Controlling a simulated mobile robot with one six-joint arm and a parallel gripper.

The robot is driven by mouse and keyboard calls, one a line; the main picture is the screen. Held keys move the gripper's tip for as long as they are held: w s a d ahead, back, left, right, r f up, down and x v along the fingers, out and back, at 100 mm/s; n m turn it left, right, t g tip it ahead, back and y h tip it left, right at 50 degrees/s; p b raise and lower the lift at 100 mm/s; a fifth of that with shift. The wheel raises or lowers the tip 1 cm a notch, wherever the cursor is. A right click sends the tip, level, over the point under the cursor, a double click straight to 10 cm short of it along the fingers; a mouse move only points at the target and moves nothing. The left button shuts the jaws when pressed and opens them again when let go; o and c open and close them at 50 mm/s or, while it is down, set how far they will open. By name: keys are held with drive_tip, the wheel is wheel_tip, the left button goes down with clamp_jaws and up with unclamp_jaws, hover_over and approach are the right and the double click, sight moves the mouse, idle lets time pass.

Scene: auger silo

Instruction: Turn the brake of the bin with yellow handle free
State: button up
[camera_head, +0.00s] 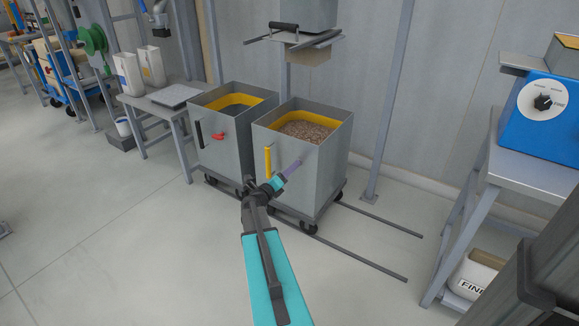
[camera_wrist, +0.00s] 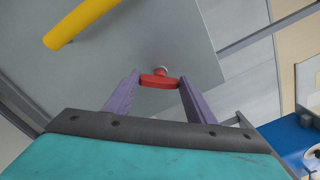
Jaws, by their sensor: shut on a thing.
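The bin with the yellow handle (camera_head: 268,160) is the right one of two grey wheeled bins, and it is filled with brown granules (camera_head: 306,131). Its yellow handle also shows at the upper left in the wrist view (camera_wrist: 82,22). The red brake lever (camera_wrist: 159,81) is on the bin's grey front wall (camera_head: 295,182). My gripper (camera_wrist: 158,83) is shut on the red brake lever, with one purple finger at each end of it. In the head view my gripper (camera_head: 293,168) is at the bin's front, and the lever is hidden there.
The neighbouring bin (camera_head: 222,155) has a black handle and a red lever (camera_head: 218,136). Rails (camera_head: 375,262) run along the floor under the bins. A hopper outlet (camera_head: 305,50) hangs above. A table with a blue control box (camera_head: 545,112) stands right.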

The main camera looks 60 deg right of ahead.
drive_tip(key=shift+f+n+p, duration=0.15)
drive_tip(key=shift+n+p, duration=2.75)
drive_tip(key=shift+n, duration=0.8)
drive_tip(key=o, duration=1)
drive_tip(key=shift+o, duration=0.2)
drive_tip(key=shift+a, duration=0.15)
drive_tip(key=a+p, duration=0.1)
drive_tip(key=a, duration=1.2)
drive_tip(key=shift+a, duration=0.25)
drive_tip(key=shift+w, duration=0.1)
